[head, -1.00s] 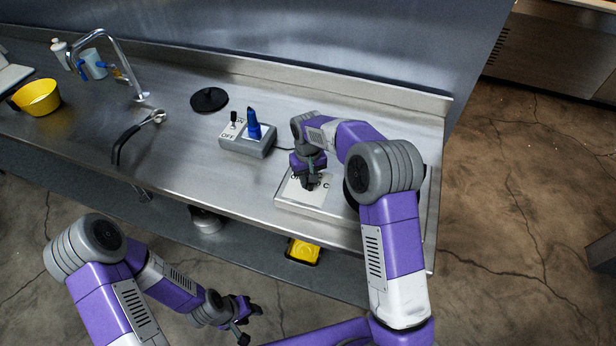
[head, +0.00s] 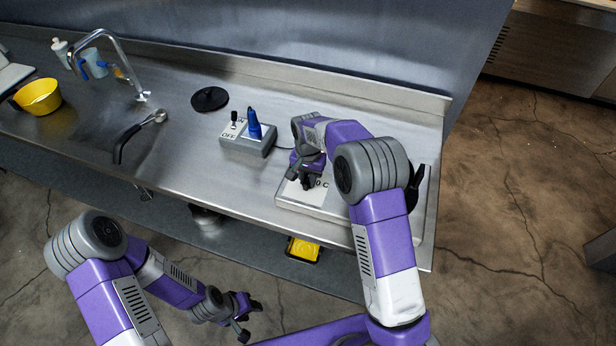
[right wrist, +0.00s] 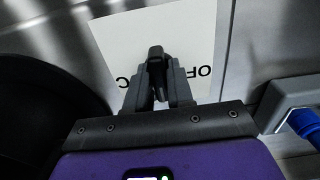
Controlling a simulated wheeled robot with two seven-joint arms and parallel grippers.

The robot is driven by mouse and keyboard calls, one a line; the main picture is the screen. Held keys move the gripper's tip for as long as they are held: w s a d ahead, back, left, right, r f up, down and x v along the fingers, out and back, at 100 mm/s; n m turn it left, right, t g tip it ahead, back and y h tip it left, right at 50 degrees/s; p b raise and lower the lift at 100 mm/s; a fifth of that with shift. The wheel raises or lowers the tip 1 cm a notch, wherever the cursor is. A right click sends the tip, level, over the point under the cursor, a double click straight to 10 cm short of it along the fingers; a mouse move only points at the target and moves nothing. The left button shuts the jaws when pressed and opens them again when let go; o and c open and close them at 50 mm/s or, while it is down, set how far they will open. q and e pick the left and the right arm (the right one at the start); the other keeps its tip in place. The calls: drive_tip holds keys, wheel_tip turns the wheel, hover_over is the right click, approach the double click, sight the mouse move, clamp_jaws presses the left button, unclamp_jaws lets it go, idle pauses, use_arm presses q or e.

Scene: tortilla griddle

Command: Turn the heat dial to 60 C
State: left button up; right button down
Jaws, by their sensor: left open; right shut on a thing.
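The heat dial (right wrist: 156,57) is a small dark knob on a white label plate (right wrist: 110,30) on the griddle unit. Parts of the lettering, "OF" and "C", show beside it in the right wrist view. My right gripper (right wrist: 157,85) is shut on the dial, which is mostly hidden between the fingers. In the head view my right gripper (head: 308,184) is over the label, and the dial's pointer setting cannot be read. My left gripper (head: 243,315) is open and empty, low in front of the counter.
A grey switch box (head: 247,144) with a black toggle and a blue part stands left of the griddle (head: 330,213). A black disc (head: 209,99), a dark-handled utensil (head: 128,140), a faucet (head: 120,62) and a yellow pot (head: 38,97) are further left on the counter.

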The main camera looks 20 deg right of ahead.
sight(308, 178)
idle(0.4)
drive_tip(key=c, duration=1.1)
unclamp_jaws()
drive_tip(key=shift+r, duration=0.1)
wheel_tip(308, 178, up, 8)
drive_tip(key=shift+f+p, duration=0.25)
drive_tip(key=shift+p, duration=0.05)
